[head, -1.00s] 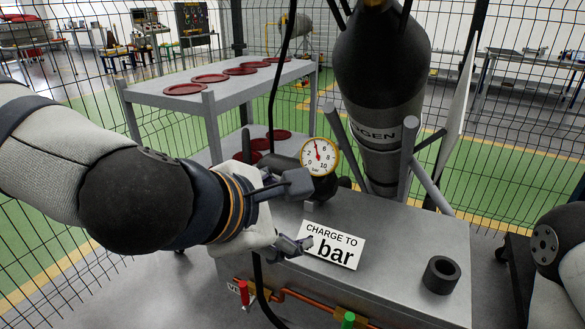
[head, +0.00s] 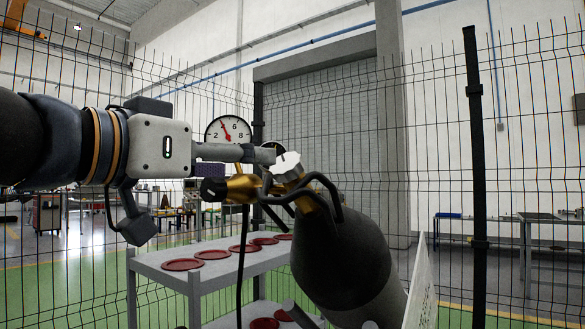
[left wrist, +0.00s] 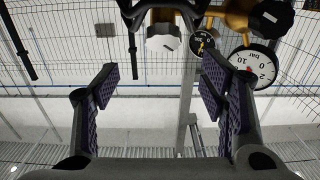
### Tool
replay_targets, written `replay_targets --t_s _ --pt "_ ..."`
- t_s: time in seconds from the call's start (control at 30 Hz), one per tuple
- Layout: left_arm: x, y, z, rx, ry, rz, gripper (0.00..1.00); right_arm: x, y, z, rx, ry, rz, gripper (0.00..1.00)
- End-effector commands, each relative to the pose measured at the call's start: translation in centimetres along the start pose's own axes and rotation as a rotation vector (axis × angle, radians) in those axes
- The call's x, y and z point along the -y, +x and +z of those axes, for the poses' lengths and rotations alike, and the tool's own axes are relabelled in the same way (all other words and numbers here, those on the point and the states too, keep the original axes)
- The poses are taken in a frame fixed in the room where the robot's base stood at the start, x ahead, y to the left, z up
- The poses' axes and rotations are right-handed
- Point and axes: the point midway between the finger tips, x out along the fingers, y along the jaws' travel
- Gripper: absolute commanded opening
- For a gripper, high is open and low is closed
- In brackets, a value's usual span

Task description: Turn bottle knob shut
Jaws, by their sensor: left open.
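The bottle (head: 345,258) is a dark cylinder leaning in its stand, with a brass valve at its top. Its pale faceted knob (head: 287,166) sits on the valve, and it also shows at the top of the left wrist view (left wrist: 163,38). My left gripper (head: 264,155) comes in from the left at knob height, its fingertips close to the knob's left side. In the left wrist view the open, empty fingers (left wrist: 160,86) lie either side of the knob's line, with the knob beyond the tips. Contact cannot be told in the head view.
A round gauge (head: 228,131) stands behind my left gripper; a second, smaller gauge (left wrist: 202,42) shows in the wrist view. A brass regulator with a black cap (head: 213,189) and a dark guard (head: 322,188) crowd the knob. Wire fencing and a table with red discs (head: 182,264) are behind.

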Motion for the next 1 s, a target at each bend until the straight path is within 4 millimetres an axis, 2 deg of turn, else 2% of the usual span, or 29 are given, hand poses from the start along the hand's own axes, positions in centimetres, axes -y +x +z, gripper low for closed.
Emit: replay_targets --t_s 0.27,0.47,0.5,0.63,0.8,1.0 --pt "0.0 5.1 0.3 0.007 0.016 -0.001 0.66 0.0 0.1 0.1 0.006 -0.001 0.000 0.00" --pt "0.0 7.6 0.2 0.007 0.014 -0.001 0.66 0.0 0.1 0.1 0.002 -0.001 0.000 0.00" --pt "0.1 8.7 0.3 0.007 0.008 0.000 0.66 0.0 0.1 0.1 0.003 -0.001 0.000 0.00" --pt "0.0 10.9 0.3 0.006 0.006 0.000 0.66 0.0 0.1 0.1 0.003 -0.001 0.000 0.00" --pt "0.0 12.0 0.2 0.004 0.006 0.000 0.66 0.0 0.0 0.0 0.001 -0.001 0.000 0.00" --pt "0.0 12.0 0.2 0.003 0.006 0.000 0.66 0.0 0.0 0.0 0.001 -0.001 0.000 0.00"
